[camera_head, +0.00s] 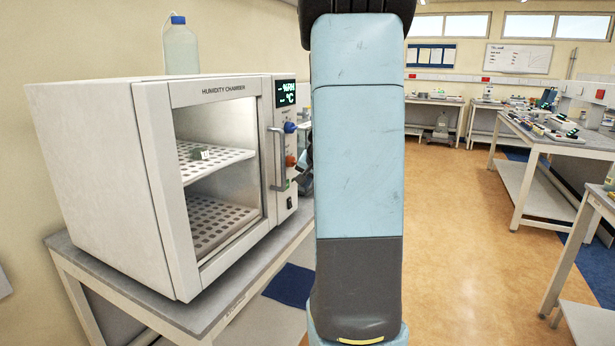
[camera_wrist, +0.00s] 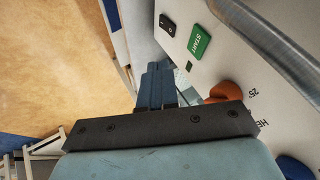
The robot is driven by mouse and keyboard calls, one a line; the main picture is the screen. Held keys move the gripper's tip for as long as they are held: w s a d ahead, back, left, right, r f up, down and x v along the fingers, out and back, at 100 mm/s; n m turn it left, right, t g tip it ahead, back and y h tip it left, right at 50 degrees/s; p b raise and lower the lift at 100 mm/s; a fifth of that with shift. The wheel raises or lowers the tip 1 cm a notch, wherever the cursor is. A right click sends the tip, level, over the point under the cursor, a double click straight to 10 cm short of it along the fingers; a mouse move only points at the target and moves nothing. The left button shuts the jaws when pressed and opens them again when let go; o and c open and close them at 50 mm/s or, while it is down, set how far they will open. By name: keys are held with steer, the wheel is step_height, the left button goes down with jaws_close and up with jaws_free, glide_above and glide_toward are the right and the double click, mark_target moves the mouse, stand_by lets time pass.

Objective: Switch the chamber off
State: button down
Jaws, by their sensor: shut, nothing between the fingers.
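The humidity chamber (camera_head: 205,90) stands on a bench at the left, its glass door shut with a metal handle (camera_head: 278,160). Its display (camera_head: 286,93) is lit green. In the wrist view its panel shows a black rocker switch (camera_wrist: 167,24), a green START button (camera_wrist: 199,40), an orange knob (camera_wrist: 226,91) and part of a blue knob (camera_wrist: 294,168). The switch also shows low on the panel in the head view (camera_head: 290,203). My gripper (camera_wrist: 155,68) is shut and empty, pointing toward the switch end of the panel, apart from the switch.
The door handle (camera_wrist: 265,40) runs close along the panel in the wrist view. A bottle with a blue cap (camera_head: 181,48) stands on or behind the chamber. Benches with lab items (camera_head: 560,140) stand at the right. The floor (camera_head: 450,220) between is clear.

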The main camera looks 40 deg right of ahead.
steer(key=shift+w+v, duration=0.2)
steer(key=shift+v, duration=1.2)
steer(key=shift+a+r, duration=0.15)
